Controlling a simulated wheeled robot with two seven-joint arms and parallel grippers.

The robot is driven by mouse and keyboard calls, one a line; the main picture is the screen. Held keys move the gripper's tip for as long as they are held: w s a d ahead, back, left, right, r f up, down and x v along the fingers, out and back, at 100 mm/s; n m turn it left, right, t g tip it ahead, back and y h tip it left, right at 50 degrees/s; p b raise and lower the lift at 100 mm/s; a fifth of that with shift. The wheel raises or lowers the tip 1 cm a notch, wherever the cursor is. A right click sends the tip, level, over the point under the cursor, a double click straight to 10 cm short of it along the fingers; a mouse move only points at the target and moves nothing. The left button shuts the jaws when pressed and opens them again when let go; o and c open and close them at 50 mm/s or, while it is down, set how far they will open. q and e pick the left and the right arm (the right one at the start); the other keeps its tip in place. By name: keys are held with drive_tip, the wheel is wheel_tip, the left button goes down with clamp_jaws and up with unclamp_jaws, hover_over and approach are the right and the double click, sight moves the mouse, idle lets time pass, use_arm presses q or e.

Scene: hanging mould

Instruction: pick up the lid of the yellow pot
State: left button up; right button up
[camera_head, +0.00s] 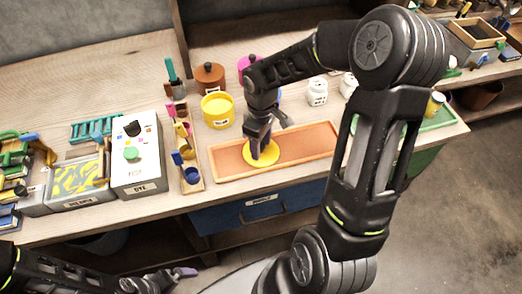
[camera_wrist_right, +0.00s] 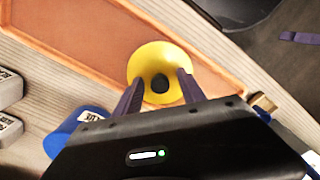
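The yellow lid (camera_head: 262,154), a round disc, is at the orange tray (camera_head: 310,148), overlapping its rim. It also shows in the wrist view (camera_wrist_right: 150,60) with a dark knob (camera_wrist_right: 160,83) in its middle. My right gripper (camera_head: 262,140) is over the lid, pointing down. In the wrist view my right gripper (camera_wrist_right: 158,80) is open, with one purple finger on each side of the knob and gaps between. Whether the fingertips touch the lid is unclear. The yellow pot (camera_head: 218,120) stands uncovered behind the tray. My left gripper (camera_head: 180,273) is low at the left, its opening unclear.
A brown lidded pot (camera_head: 210,77) and white jars (camera_head: 317,92) stand behind the tray. A wooden rack (camera_head: 188,165) with small coloured cups and a white dye box (camera_head: 139,160) are to its left. A blue drawer (camera_head: 260,205) is below the tabletop's front edge.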

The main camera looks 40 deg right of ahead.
clamp_jaws()
idle(0.3)
idle(0.3)
wheel_tip(320, 180, up, 10)
drive_tip(key=shift+f+b, duration=0.1)
drive_tip(key=shift+b, duration=0.3)
idle(0.6)
